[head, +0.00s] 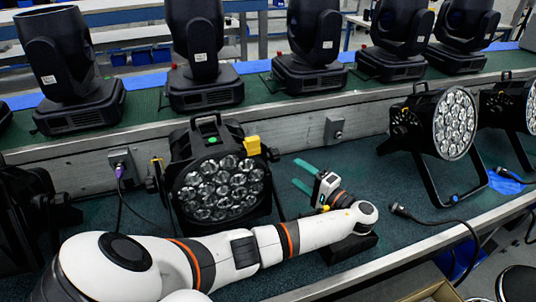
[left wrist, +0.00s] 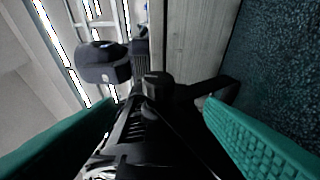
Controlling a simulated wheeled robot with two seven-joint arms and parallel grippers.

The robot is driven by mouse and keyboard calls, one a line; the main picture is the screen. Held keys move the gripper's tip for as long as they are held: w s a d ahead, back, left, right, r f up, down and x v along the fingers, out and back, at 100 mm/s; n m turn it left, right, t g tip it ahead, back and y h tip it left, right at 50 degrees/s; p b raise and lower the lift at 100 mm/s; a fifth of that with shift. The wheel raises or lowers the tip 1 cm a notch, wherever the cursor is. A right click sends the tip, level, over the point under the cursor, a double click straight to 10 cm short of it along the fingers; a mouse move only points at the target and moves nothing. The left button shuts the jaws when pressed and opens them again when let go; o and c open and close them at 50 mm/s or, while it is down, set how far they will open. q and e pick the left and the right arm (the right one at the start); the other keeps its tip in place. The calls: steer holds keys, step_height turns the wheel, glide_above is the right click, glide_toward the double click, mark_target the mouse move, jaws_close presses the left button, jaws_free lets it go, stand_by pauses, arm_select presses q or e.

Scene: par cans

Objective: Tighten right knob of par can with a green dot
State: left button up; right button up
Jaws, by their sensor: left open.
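The par can (head: 222,190) with a green dot (head: 213,141) on its top stands on the dark green table, its cluster of lenses facing me. A dark knob (head: 272,154) sticks out at its right side, beside a yellow tag (head: 252,145). My left gripper (head: 297,174) is open, its teal fingers pointing left toward the can's right side, with a gap to it. In the left wrist view the open fingers (left wrist: 160,130) flank the black ribbed can body (left wrist: 132,128), and a dark knob-like part (left wrist: 157,84) shows between and beyond them. My right gripper is not seen.
Another par can (head: 445,125) stands to the right, with a blue dot on its bracket. A cable plug (head: 400,209) lies right of my left wrist. Several moving-head lights (head: 203,55) line the raised shelf behind. A socket box (head: 122,166) is at left.

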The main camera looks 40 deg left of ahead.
mark_target(279, 159)
arm_select(q)
steer(key=a, duration=0.3)
steer(key=a+p, duration=0.1)
steer(key=a, duration=0.6)
steer(key=shift+w+r, duration=0.15)
steer(key=shift+r, duration=0.25)
steer(key=shift+w+a+p, duration=0.1)
steer(key=shift+a+p, duration=0.25)
steer(key=shift+a, duration=0.4)
